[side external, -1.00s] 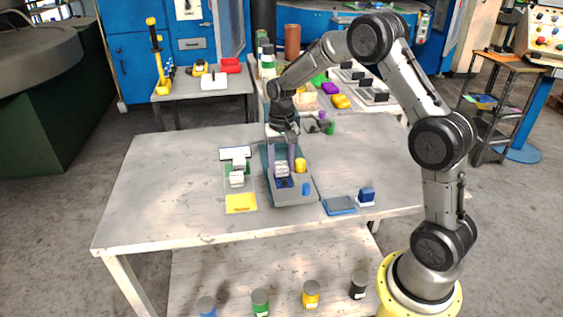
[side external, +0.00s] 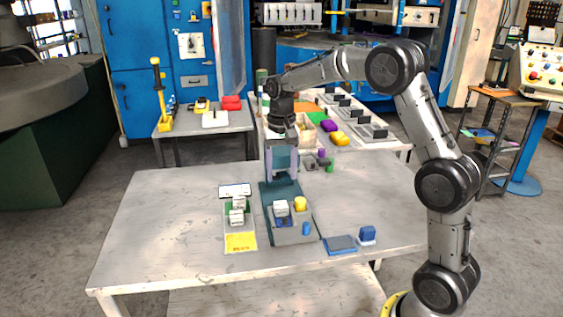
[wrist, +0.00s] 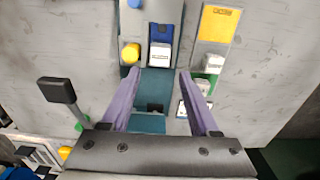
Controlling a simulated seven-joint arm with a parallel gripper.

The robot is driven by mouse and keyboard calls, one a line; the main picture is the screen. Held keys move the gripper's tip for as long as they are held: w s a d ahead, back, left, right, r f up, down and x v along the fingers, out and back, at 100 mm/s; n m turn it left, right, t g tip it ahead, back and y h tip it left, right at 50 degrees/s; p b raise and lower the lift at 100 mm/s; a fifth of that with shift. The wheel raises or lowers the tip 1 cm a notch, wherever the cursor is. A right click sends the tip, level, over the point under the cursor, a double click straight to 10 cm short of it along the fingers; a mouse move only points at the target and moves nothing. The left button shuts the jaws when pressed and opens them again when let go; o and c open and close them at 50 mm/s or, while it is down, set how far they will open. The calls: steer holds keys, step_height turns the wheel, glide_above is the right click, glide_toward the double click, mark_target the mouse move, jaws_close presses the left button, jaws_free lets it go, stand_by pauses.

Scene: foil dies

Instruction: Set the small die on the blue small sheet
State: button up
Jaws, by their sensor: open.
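A white-topped die (side external: 281,208) stands in the grey fixture's recess, over a blue sheet (side external: 283,222). In the wrist view the die (wrist: 160,56) sits at one end of the blue sheet (wrist: 161,32); its contact underneath is hidden. I cannot confirm from its size that it is the small die. My gripper (side external: 282,179) is open and empty, with two purple fingers pointing down, above and behind the die. In the wrist view my gripper (wrist: 160,73) has its fingertips spread to either side of the die's line, apart from it.
A yellow cylinder (side external: 300,203) stands close right of the die. Left is a grey strip with white blocks (side external: 237,216) on green and a yellow sheet (side external: 241,243). A blue pad (side external: 341,244) and blue block (side external: 367,235) lie right. The table's left part is clear.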

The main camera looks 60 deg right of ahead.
steer(key=s+a+r+n+t, duration=0.2)
steer(key=s+a+r+n, duration=0.2)
steer(key=s+a+r, duration=0.45)
steer(key=s+a+f+n+t, duration=0.1)
steer(key=s+a+n, duration=0.1)
steer(key=s, duration=0.7)
steer(key=s+a+f+n+t, duration=0.1)
steer(key=s+a+n+t, duration=0.1)
steer(key=s, duration=0.7)
steer(key=shift+f+n+t, duration=0.25)
steer(key=shift+n+t, duration=0.05)
steer(key=shift+n, duration=0.2)
